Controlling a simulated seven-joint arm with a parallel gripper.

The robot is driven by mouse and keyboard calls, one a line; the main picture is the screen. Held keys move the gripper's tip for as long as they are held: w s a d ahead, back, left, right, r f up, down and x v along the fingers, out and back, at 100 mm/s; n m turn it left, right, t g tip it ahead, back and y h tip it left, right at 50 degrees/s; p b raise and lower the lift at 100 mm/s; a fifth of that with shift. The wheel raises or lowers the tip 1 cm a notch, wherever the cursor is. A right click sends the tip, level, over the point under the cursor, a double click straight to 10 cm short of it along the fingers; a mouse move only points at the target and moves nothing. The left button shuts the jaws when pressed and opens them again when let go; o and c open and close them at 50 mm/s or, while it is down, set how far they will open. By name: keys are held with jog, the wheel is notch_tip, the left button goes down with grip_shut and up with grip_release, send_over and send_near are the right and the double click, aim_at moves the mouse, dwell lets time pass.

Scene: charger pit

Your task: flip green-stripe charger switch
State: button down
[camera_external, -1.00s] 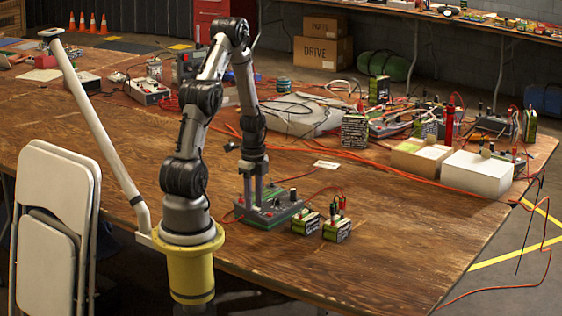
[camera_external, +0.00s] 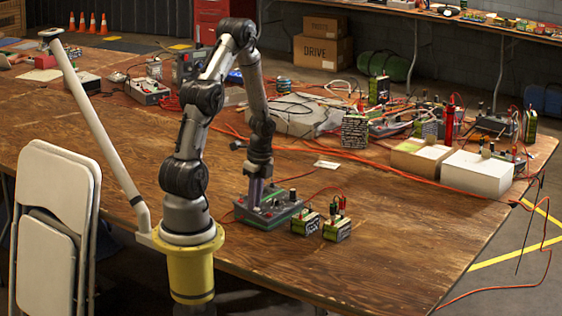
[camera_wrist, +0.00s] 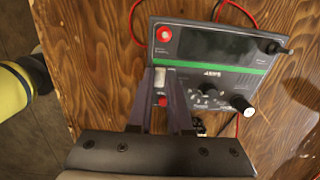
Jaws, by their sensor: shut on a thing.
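The green-stripe charger (camera_external: 268,208) is a grey box on the near part of the table, in front of my arm. In the wrist view the charger (camera_wrist: 230,48) shows its green stripe, a dark display window, several knobs and a red button at its upper left. A pale switch (camera_wrist: 160,78) is between my fingers, just below the stripe. My gripper (camera_wrist: 160,72) is over the left part of the panel with its fingers close about the switch. In the external view my gripper (camera_external: 256,190) points down at the charger. The fingers partly hide the panel's lower left.
Two green-and-black batteries (camera_external: 322,226) stand just right of the charger. Red cables (camera_wrist: 243,12) run from the charger across the table. White and tan boxes (camera_external: 478,172) and other gear stand farther right and back. The front right tabletop is clear.

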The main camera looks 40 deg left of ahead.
jog(key=shift+d+y, duration=0.2)
jog(key=shift+y, duration=0.4)
jog(key=c, duration=0.8)
grip_release()
jog(key=shift+c, duration=0.2)
jog(key=v, duration=1.3)
jog(key=shift+d+r, duration=0.2)
jog(key=shift+r, duration=0.2)
